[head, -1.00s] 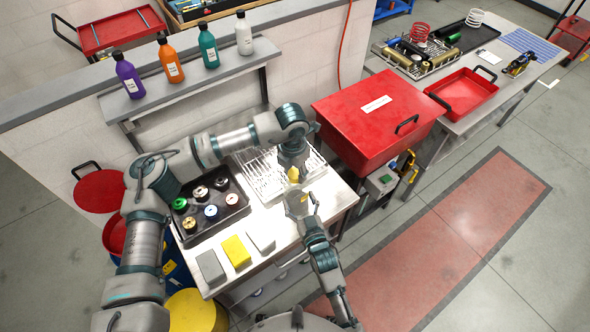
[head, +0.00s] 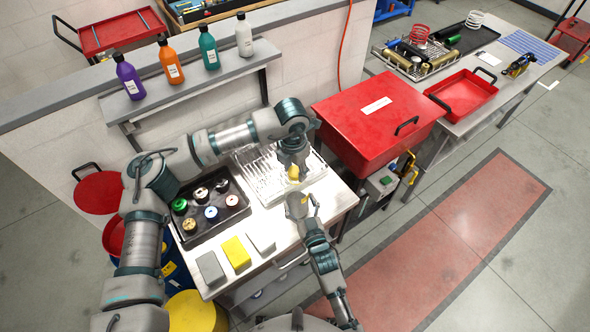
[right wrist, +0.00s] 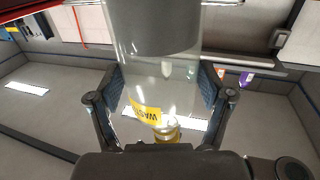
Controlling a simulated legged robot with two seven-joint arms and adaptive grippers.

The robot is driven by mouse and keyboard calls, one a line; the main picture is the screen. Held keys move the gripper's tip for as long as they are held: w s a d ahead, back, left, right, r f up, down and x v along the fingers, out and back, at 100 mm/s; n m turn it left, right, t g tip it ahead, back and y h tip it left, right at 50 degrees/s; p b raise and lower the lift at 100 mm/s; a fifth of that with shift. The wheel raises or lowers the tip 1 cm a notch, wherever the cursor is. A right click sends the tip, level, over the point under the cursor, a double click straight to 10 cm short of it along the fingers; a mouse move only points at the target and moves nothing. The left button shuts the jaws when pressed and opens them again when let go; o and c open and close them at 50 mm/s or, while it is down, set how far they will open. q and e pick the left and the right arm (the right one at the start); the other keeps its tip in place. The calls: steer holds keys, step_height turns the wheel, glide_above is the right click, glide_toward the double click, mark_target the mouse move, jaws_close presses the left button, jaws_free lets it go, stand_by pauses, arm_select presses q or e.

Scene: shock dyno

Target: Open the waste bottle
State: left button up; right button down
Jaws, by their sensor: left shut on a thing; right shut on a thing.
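The waste bottle is clear with dark grey contents and a yellow label; it fills the middle of the right wrist view (right wrist: 150,75), which is upside down. My right gripper (right wrist: 160,95) is shut around its body. In the head view the bottle (head: 297,205) shows small, in my right gripper (head: 302,208) over the bench's right end. My left gripper (head: 293,168) points down just above it, shut on a yellow cap (head: 293,173). The cap looks apart from the bottle, with a small gap. A yellowish part shows at the bottle's neck in the right wrist view.
The bench holds a white rack (head: 265,180), a black tray (head: 235,213) of small jars and several blocks (head: 237,252). A red lidded box (head: 375,125) stands to the right. Coloured bottles (head: 170,62) stand on the wall shelf behind.

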mark_target(295, 170)
arm_select(q)
steer(key=shift+r, duration=0.2)
steer(key=shift+r, duration=1.95)
arm_select(e)
steer(key=shift+r, duration=0.1)
jaws_free()
